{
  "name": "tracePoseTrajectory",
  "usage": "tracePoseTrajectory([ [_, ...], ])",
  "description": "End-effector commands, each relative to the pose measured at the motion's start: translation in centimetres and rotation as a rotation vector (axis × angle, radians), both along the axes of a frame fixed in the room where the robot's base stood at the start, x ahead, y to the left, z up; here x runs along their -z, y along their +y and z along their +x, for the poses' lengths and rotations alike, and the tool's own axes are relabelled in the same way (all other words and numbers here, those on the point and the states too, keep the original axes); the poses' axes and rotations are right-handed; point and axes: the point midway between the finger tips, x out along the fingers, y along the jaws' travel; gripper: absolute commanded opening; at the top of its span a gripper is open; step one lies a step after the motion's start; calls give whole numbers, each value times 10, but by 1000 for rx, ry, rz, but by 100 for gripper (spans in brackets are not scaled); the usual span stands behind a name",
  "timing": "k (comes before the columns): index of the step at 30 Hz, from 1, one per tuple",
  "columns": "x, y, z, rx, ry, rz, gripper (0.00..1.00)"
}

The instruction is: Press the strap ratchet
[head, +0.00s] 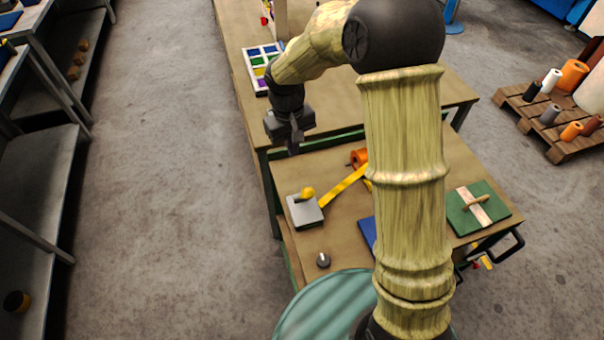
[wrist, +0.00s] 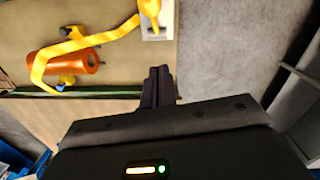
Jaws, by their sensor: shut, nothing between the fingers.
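The strap ratchet (head: 305,210) is a grey block with a yellow lever on the left part of the brown bench. A yellow strap (head: 343,186) runs from it to an orange roll (head: 358,157), partly hidden behind my arm. In the wrist view the ratchet (wrist: 157,31) is at the top edge, partly cut off, with the strap (wrist: 90,42) and orange roll (wrist: 62,62) to its left. My gripper (head: 292,150) is shut and empty, above the bench's far left edge, beyond the ratchet and apart from it. Its closed fingers show in the wrist view (wrist: 159,72).
A small dark knob (head: 323,260) stands on the bench nearer me. A green board (head: 502,212) with a wooden piece lies at the right. A tray of coloured cells (head: 248,73) sits on the bench behind. My arm hides the bench's middle.

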Motion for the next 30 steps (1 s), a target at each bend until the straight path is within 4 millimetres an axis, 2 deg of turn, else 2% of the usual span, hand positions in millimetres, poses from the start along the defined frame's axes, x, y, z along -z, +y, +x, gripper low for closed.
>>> tracePoseTrajectory([
  [12, 71, -4, -3, -2, 5, -3, 0],
  [21, 75, -20, -33, 0, 1, -2, 0],
  [30, 78, -22, -36, 0, 0, -1, 0],
])
